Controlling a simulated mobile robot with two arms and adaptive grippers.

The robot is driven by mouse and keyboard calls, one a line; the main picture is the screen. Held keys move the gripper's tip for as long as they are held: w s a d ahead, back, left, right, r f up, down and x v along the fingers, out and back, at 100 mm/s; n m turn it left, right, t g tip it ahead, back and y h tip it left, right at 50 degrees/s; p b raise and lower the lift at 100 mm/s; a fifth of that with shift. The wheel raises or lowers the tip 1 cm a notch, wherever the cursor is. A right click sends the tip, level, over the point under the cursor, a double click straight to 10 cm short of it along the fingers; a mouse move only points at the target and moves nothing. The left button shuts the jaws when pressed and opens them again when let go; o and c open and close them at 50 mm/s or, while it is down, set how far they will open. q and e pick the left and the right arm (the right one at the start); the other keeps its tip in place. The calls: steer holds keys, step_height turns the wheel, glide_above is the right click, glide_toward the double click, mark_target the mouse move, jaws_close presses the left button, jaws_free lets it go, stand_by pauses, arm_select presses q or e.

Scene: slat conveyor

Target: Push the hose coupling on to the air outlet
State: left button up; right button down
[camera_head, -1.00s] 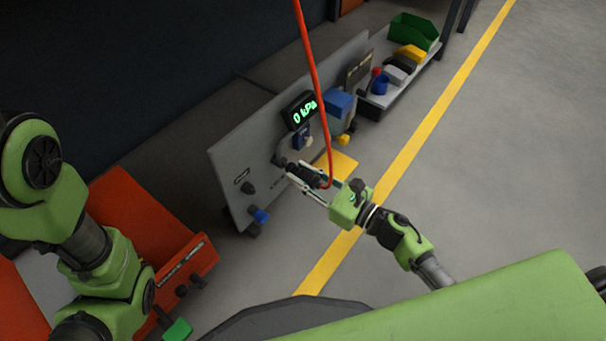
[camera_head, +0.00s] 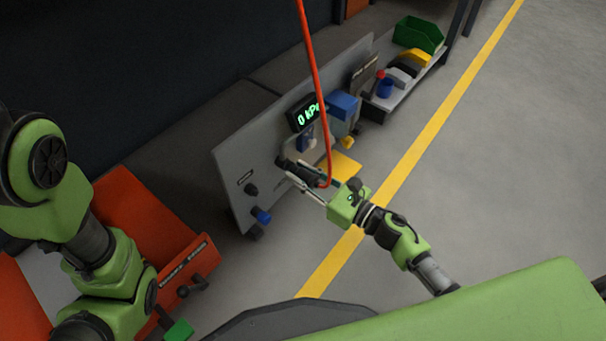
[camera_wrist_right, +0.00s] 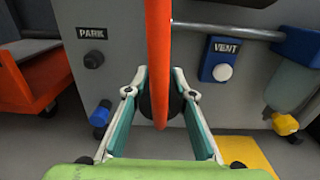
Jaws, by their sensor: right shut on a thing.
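My right gripper (camera_head: 291,172) is at the grey panel, its fingers shut around the dark hose coupling (camera_head: 307,174). The orange-red hose (camera_head: 318,90) hangs from above and meets the coupling between the fingers. In the right wrist view the hose (camera_wrist_right: 158,50) crosses in front of the fingers (camera_wrist_right: 160,88), and the dark coupling (camera_wrist_right: 147,106) shows partly behind it. The air outlet is hidden or merges with the dark coupling, so I cannot tell whether they are fully joined. The display (camera_head: 306,114) shows a green 0 and kPa. My left gripper is out of view.
An orange cart (camera_head: 150,215) stands left. A shelf with a green bin (camera_head: 418,34) stands behind. The floor right of the yellow line is clear.

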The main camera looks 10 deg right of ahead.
steer(key=c, duration=1.6)
jaws_free()
steer(key=shift+c, duration=0.2)
steer(key=v, duration=1)
steer(key=shift+s+d, duration=0.2)
steer(key=shift+s, duration=0.05)
steer(key=shift+s+d, duration=0.45)
steer(key=shift+s, duration=0.1)
